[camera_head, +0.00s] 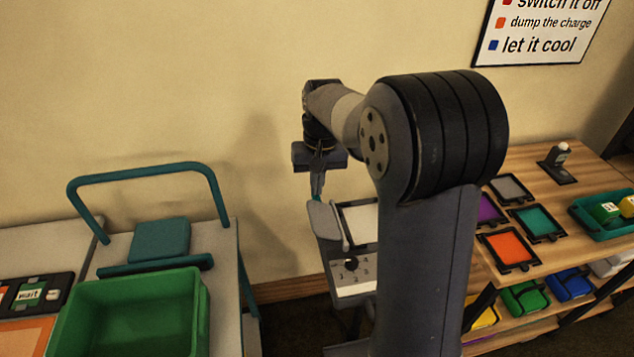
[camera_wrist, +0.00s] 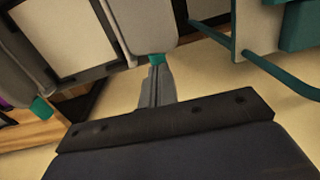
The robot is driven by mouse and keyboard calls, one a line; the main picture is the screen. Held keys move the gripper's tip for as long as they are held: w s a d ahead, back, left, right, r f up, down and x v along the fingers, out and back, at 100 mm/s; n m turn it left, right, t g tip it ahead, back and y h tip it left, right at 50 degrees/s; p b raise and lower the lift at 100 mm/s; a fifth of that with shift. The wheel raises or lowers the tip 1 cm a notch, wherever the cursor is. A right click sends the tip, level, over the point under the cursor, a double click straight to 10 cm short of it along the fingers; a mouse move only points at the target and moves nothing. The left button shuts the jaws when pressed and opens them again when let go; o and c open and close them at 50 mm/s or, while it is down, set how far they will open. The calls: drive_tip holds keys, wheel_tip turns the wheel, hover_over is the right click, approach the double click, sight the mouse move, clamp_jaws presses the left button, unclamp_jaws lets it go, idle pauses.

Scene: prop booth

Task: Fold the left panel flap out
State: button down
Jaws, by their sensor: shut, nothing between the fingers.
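The left panel flap (camera_head: 324,221) is a grey rounded plate beside the pale-faced, dark-framed panel (camera_head: 362,222) in the head view. It also shows at the top of the wrist view (camera_wrist: 146,22), with a teal tab (camera_wrist: 157,60) at its near end. My gripper (camera_wrist: 155,75) is shut and empty, its fingertips at or very close to the tab; I cannot tell whether they touch. In the head view my gripper (camera_head: 317,192) points down above the flap's upper end. A second grey flap (camera_wrist: 18,65) with a teal tab (camera_wrist: 40,107) lies across the panel. My arm hides the panel's right side.
A teal-handled trolley (camera_head: 218,200) with a green bin (camera_head: 200,310) stands left. A wooden shelf unit (camera_head: 530,160) with framed coloured panels and bins stands right. A small white control plate (camera_head: 353,285) with a dark knob sits below the panel. The wall is close behind.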

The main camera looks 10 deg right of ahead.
drive_tip(key=shift+a, duration=0.1)
drive_tip(key=shift+a+f+h+p, duration=0.4)
drive_tip(key=shift+a+h, duration=0.1)
drive_tip(key=shift+h, duration=0.5)
drive_tip(key=shift+a+f+h, duration=0.3)
drive_tip(key=shift+f, duration=0.05)
drive_tip(key=shift+r, duration=0.15)
wheel_tip(320, 180, up, 12)
drive_tip(key=a, duration=0.1)
drive_tip(key=shift+a+p, duration=0.35)
drive_tip(key=shift+a, duration=0.05)
